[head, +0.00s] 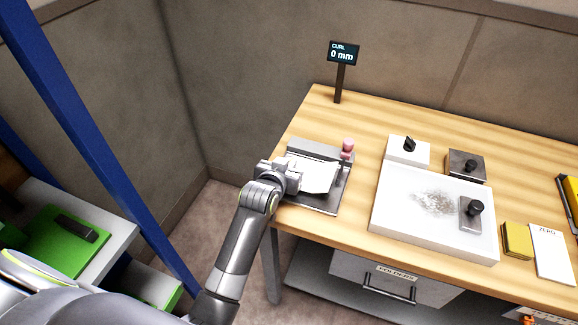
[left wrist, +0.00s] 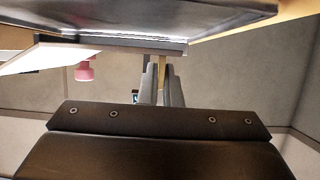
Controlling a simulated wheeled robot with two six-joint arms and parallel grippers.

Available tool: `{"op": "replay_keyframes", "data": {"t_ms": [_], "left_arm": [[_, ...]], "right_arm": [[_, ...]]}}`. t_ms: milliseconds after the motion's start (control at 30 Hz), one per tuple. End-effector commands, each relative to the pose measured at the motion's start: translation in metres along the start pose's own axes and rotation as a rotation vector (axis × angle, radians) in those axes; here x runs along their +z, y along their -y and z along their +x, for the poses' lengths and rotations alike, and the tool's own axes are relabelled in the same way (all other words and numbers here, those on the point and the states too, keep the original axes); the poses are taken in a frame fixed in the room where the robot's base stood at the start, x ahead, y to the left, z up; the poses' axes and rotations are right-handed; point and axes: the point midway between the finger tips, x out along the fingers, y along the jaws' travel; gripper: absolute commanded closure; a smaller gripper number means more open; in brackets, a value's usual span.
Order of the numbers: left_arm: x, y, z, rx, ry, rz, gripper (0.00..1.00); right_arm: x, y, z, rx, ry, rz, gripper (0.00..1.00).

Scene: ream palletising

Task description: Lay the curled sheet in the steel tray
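The steel tray (head: 312,205) is a dark, shallow plate at the left end of the wooden table. A white sheet (head: 322,176) lies over it or just above it; I cannot tell if they touch. The sheet also shows pale at the left of the left wrist view (left wrist: 40,56), below a dark steel surface (left wrist: 150,15). My left gripper (head: 290,176) is at the sheet's left end. In the left wrist view its two fingers (left wrist: 161,80) stand close together with a narrow gap and nothing visible between them. My right gripper is not in view.
A pink knob (head: 347,147) stands at the tray's back right corner. A display post reading 0 mm (head: 342,55) is behind. To the right are a white slab with grey dust (head: 400,205), a dark block (head: 466,163) and a yellow pad (head: 516,239). A blue post (head: 95,130) is at left.

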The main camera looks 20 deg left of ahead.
Motion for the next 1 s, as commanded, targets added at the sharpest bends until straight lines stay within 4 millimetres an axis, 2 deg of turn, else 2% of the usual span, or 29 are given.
{"op": "replay_keyframes", "data": {"t_ms": [100,467,867,900,1000], "left_arm": [[0.009,0.0,0.004,0.0,-0.001,0.0,1.0],[0.013,0.0,0.005,0.0,-0.001,0.0,1.0],[0.022,0.0,0.009,0.0,0.002,-0.001,1.0],[0.023,0.0,0.009,0.0,0.003,-0.001,0.9],[0.024,0.0,0.009,0.0,0.006,-0.001,0.77]], "right_arm": [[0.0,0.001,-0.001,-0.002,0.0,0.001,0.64],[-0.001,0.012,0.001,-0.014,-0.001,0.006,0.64],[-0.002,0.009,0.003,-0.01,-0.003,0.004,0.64],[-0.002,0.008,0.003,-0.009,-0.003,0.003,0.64],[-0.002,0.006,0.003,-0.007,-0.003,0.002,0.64]]}}
